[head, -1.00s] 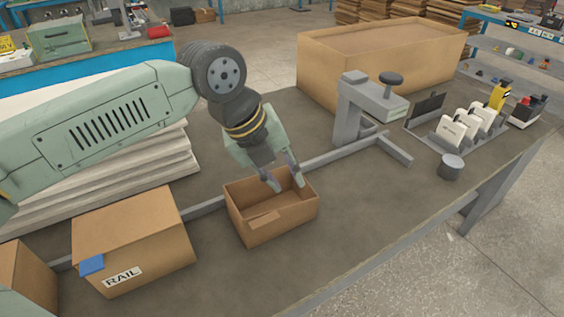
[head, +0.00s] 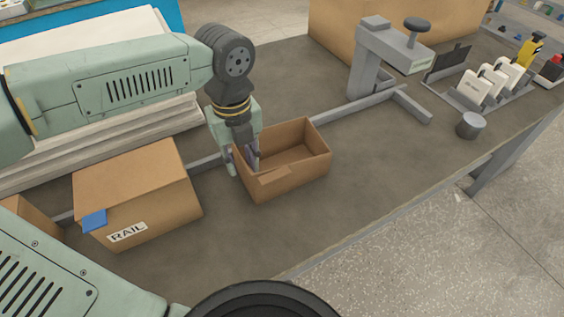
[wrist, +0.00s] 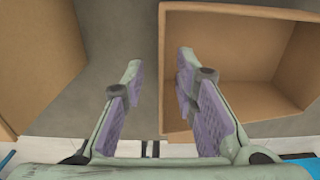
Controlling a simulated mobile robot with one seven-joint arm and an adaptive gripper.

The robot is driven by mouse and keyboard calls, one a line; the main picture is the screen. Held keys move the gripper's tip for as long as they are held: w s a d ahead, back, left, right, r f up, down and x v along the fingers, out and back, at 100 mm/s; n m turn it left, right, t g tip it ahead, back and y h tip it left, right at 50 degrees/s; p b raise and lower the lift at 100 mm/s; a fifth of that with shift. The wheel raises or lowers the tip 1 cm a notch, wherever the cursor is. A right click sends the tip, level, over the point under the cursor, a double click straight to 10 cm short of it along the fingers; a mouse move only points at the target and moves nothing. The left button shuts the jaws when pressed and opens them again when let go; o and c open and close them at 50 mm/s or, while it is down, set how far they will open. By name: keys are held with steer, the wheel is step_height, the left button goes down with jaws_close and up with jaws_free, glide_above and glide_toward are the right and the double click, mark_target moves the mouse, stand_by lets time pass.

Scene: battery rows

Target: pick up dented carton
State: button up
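An open, empty-looking brown carton (head: 295,177) stands on the grey bench, with a folded or dented patch at the top of its near wall. It shows at the upper right of the wrist view (wrist: 235,48). My gripper (head: 241,166) is over its left wall, pointing down. In the wrist view my gripper (wrist: 160,70) is open, one finger left of that wall and the other on its inner side. The fingers look apart from the wall; how deep they reach is hard to tell.
A closed carton marked RAIL (head: 150,205) with blue tape stands to the left. A grey rail (head: 335,115) runs behind the cartons to a grey clamp stand (head: 375,65). A large box (head: 335,35) stands behind. The bench front is clear.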

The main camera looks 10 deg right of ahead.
step_height(320, 180, down, 3)
steer(key=shift+r+b, duration=0.1)
steer(key=shift+b, duration=0.3)
steer(key=shift+c, duration=0.2)
jaws_close()
